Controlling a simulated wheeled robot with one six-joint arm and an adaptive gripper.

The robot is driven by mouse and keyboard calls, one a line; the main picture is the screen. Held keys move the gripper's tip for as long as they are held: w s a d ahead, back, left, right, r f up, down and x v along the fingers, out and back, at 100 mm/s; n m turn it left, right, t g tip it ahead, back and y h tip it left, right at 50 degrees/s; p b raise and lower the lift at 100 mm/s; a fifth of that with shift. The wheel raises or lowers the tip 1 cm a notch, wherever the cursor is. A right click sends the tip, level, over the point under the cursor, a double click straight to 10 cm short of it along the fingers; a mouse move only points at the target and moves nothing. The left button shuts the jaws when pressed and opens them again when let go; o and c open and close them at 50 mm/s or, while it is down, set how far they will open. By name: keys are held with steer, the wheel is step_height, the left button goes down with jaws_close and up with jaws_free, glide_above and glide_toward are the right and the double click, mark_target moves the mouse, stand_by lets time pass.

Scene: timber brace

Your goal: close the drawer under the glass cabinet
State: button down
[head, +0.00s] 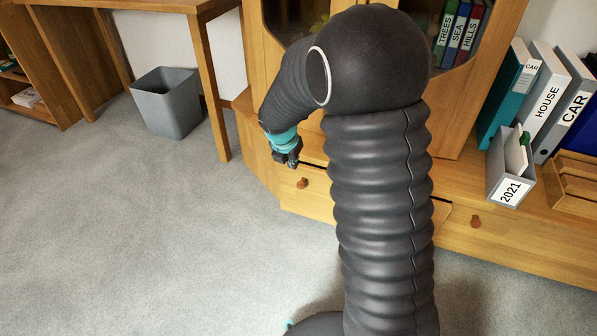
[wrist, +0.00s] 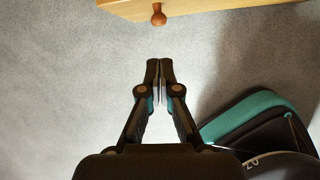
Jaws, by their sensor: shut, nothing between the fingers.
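The wooden drawer (head: 313,199) sits low under the glass cabinet (head: 268,60), and its front stands out from the cabinet base, with a dark gap above it. Its round brown knob (head: 302,183) shows left of my arm; my arm hides much of the drawer. In the wrist view the drawer front (wrist: 205,7) crosses the top edge, with its knob (wrist: 158,15) hanging toward my gripper. My gripper (wrist: 160,68) is shut and empty, its tips apart from the knob in the picture. In the head view my gripper (head: 290,163) is near the drawer's left end.
A second drawer knob (head: 475,221) is on the right. Binders (head: 545,95) and a grey file box (head: 511,180) stand on the right ledge. A grey bin (head: 166,103) and a desk leg (head: 210,90) are at left. The carpet (head: 130,240) in front is clear.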

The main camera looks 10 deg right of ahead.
mark_target(300, 170)
steer(key=shift+n, duration=0.7)
steer(key=b+x, duration=0.1)
steer(key=x, duration=0.3)
steer(key=w+b+x, duration=0.1)
steer(key=x, duration=0.3)
steer(key=w+r+b+x, duration=0.1)
steer(key=x, duration=0.4)
steer(key=shift+w+d+f, duration=0.15)
steer(key=shift+d, duration=0.15)
steer(key=shift+w+d, duration=0.3)
steer(key=shift+w, duration=0.2)
